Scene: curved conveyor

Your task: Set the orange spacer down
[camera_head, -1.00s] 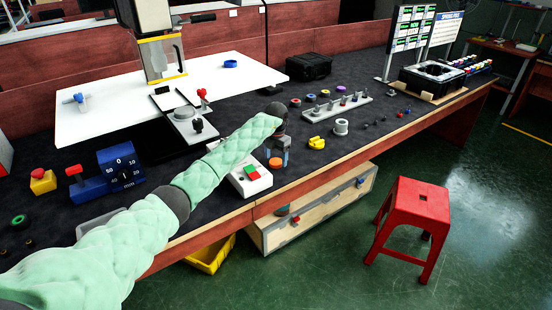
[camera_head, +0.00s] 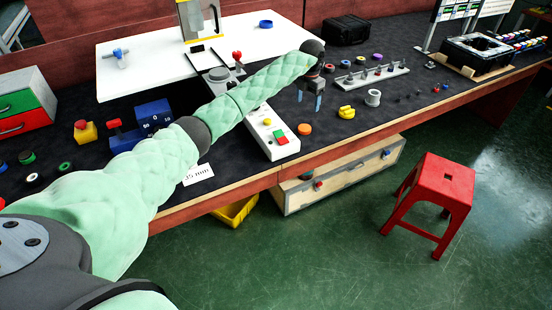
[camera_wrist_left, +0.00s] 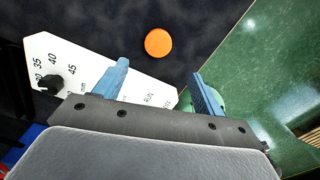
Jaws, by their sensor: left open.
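The orange spacer (camera_head: 305,129) lies flat on the dark bench mat, just right of the white control box, near the bench's front edge. In the left wrist view the spacer (camera_wrist_left: 158,42) shows as an orange disc beyond the fingertips, touching neither finger. My left gripper (camera_head: 310,98) hangs above the mat, up and behind the spacer in the head view, with its blue fingers apart. In the left wrist view the left gripper (camera_wrist_left: 158,82) is open and empty. My right gripper is not in view.
The white control box (camera_head: 272,133) with red and green buttons stands left of the spacer. A yellow part (camera_head: 346,112) and a grey ring (camera_head: 373,97) are to its right. A grey pegged rack (camera_head: 372,76) lies behind. A red stool (camera_head: 433,190) stands on the floor.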

